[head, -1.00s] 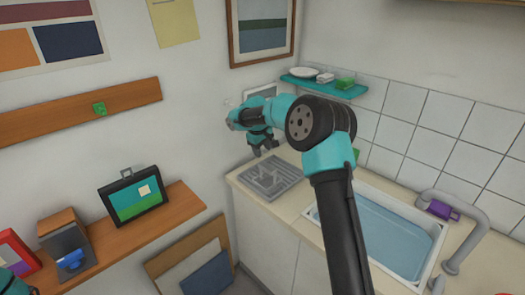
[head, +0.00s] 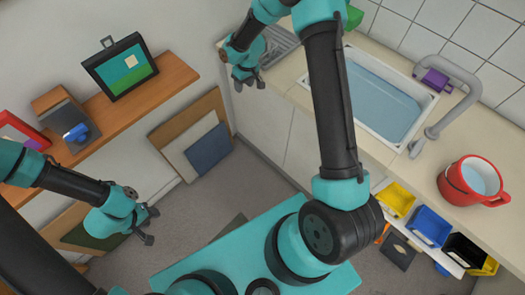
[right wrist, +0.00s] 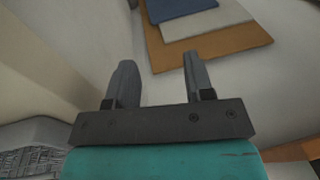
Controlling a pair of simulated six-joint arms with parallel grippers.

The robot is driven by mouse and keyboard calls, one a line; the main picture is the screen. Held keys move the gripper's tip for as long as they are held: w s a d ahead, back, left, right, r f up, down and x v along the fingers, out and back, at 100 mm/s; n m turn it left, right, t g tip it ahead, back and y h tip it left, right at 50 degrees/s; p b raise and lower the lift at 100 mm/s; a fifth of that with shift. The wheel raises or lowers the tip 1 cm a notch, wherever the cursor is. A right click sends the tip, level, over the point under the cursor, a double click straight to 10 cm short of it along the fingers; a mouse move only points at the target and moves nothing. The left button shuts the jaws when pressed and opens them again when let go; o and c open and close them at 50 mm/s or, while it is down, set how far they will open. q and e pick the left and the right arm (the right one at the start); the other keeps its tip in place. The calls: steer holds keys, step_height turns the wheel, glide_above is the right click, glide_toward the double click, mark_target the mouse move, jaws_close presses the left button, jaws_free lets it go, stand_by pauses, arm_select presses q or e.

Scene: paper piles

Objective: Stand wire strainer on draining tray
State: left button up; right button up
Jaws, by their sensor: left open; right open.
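The grey draining tray (head: 284,44) lies on the counter left of the sink, partly hidden behind my right arm in the head view. A grey patterned surface at the lower left of the right wrist view (right wrist: 35,158) looks like part of it. I cannot make out a wire strainer in any view. My right gripper (head: 250,83) is open and empty by the counter's left end, left of the tray. Its open fingers also show in the right wrist view (right wrist: 157,62). My left gripper (head: 150,226) is open and empty, below the wooden shelf at left.
The sink (head: 380,100) holds blue water, with a grey tap (head: 455,90) beside it. A red pot (head: 474,181) stands on the counter at right. A wooden shelf (head: 150,95) holds a picture case (head: 120,68). Boards (head: 190,140) lean on the wall below.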

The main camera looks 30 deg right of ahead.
steer(key=s+a+f+m, duration=0.1)
steer(key=s+a+f, duration=0.1)
steer(key=s, duration=0.7)
steer(key=s+a+f+m+y, duration=0.1)
steer(key=s+a+f+m, duration=0.1)
steer(key=s+f, duration=0.3)
steer(key=s+a+f+m, duration=0.1)
steer(key=s+a+f, duration=0.2)
steer(key=s, duration=1)
steer(key=shift+f+m+y, duration=0.3)
steer(key=shift+f, duration=0.25)
